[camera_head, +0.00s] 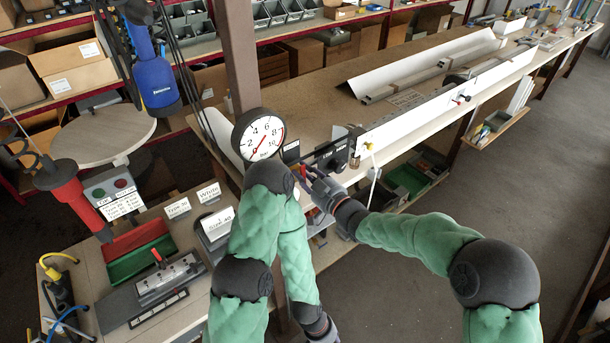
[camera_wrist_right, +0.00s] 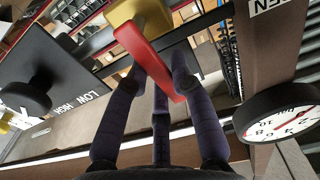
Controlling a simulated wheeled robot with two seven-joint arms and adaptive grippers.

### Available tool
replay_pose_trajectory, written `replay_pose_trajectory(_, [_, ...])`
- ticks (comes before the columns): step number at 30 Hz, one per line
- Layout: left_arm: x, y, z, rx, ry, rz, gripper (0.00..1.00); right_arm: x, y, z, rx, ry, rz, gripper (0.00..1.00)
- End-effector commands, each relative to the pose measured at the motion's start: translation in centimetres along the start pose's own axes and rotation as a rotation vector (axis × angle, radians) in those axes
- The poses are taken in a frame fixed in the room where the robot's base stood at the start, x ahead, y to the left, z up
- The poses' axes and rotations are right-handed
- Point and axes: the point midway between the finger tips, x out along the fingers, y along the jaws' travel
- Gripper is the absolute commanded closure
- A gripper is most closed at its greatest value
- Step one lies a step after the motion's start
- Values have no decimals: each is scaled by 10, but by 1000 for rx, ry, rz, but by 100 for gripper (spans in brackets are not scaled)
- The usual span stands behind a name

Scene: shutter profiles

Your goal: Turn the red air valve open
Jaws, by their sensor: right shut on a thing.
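The red air valve handle (camera_wrist_right: 150,62) shows in the right wrist view as a flat red bar slanting down to the right from a yellow valve body (camera_wrist_right: 135,14). The dark purple fingers of my right gripper (camera_wrist_right: 160,88) are closed around its lower part. In the head view my right gripper (camera_head: 308,182) is at the bench's front edge, just below the pressure gauge (camera_head: 258,135); its fingers largely hide the handle there. My left gripper (camera_head: 324,333) is low at the bottom edge, partly cut off, and its fingers cannot be made out.
A black control panel (camera_head: 330,155) marked LOW and HIGH, with a knob, is beside the valve. A wooden post (camera_head: 238,60) stands behind the gauge. A sign ending in "EN" (camera_wrist_right: 276,6) is on the post. A long white profile (camera_head: 440,105) lies along the bench.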

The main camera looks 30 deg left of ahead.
Motion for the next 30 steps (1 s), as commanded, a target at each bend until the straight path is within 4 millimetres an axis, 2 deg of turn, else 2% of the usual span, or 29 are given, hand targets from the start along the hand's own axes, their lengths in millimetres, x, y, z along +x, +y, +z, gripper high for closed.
replay_pose_trajectory(1, [10, -3, 0, 0, 0, 0, 60, 0, -1, 2, -25, 3, 0, 100])
replay_pose_trajectory(11, [61, -22, -2, 0, -1, 0, 60, 0, -12, 5, -260, 6, 0, 100])
replay_pose_trajectory(30, [161, -57, -6, 0, 0, 0, 60, 0, -26, 16, -832, 3, 2, 100])
